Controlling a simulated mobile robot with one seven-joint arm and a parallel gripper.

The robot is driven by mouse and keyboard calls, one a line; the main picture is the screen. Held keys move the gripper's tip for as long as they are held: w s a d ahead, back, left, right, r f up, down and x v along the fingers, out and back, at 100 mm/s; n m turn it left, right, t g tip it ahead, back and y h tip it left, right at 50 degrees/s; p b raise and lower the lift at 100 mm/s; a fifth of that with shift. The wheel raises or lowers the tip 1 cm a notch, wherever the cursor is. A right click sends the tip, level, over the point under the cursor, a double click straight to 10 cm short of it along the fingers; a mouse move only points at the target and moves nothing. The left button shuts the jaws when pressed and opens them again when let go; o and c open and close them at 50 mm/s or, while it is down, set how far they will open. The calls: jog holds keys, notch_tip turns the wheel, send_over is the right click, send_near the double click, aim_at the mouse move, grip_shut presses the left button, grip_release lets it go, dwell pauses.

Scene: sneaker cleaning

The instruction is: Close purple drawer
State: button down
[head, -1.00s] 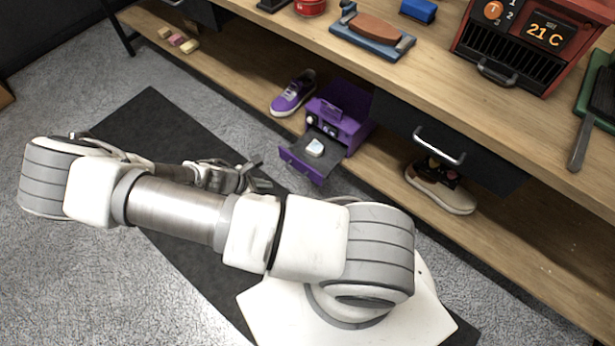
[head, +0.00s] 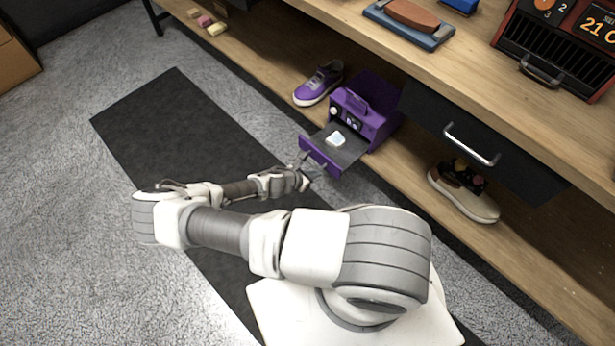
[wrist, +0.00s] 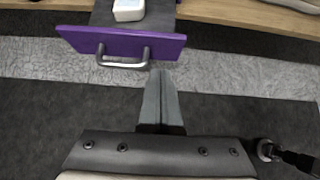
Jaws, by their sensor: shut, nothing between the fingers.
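The purple box (head: 383,126) stands on the low wooden shelf. Its purple drawer (head: 318,155) is pulled out toward me, with a small white item (head: 335,139) lying inside. In the wrist view the purple drawer front (wrist: 160,44) with its metal handle (wrist: 124,61) is at the top. My gripper (head: 314,174) is near the drawer front, on the side facing me. In the wrist view my gripper (wrist: 160,76) is shut and empty, its tips just below and right of the handle. I cannot tell whether it touches the drawer.
A purple sneaker (head: 319,83) is left of the box, and a dark and cream shoe (head: 464,190) is to its right on the shelf. The workbench (head: 450,75) overhangs, with a black drawer (head: 500,155) under it. A dark mat (head: 165,130) covers the floor.

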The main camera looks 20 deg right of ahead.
aim_at(332, 164)
jog(key=shift+w+d+f+b, duration=0.15)
jog(key=shift+w+d+f, duration=0.15)
jog(key=shift+d, duration=0.55)
jog(key=shift+w+d+f+b, duration=0.2)
jog(key=shift+w+d, duration=0.1)
jog(key=shift+d, duration=0.6)
jog(key=shift+w+d+f+b, duration=0.2)
jog(key=shift+w+d, duration=0.1)
jog(key=shift+d, duration=0.55)
jog(key=shift+w+d, duration=0.15)
